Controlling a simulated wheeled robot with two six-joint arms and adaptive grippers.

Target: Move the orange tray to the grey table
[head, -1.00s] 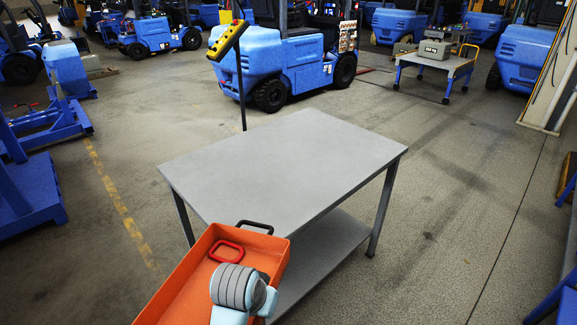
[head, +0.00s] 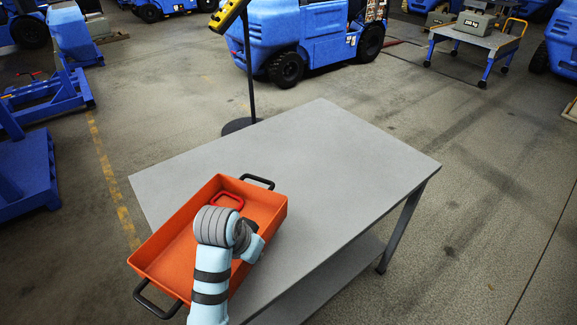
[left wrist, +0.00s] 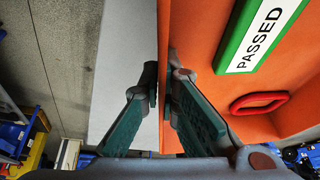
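The orange tray (head: 168,262) is over the near left part of the grey table (head: 320,165). Its near left corner sticks out past the table edge. Whether it rests on the top or hangs just above it, I cannot tell. It has black end handles. Inside are a red handle-shaped piece (head: 227,201) and, in the left wrist view, a green block labelled PASSED (left wrist: 262,35). My left gripper (left wrist: 161,85) is shut on the tray's right side wall, one finger inside and one outside. In the head view my arm hides part of the tray. My right gripper is out of view.
The table top is bare to the right of and beyond the tray. A post with a yellow control box (head: 228,14) stands behind the table. A blue forklift (head: 290,45) and a trolley carrying a grey weight (head: 475,22) are farther back.

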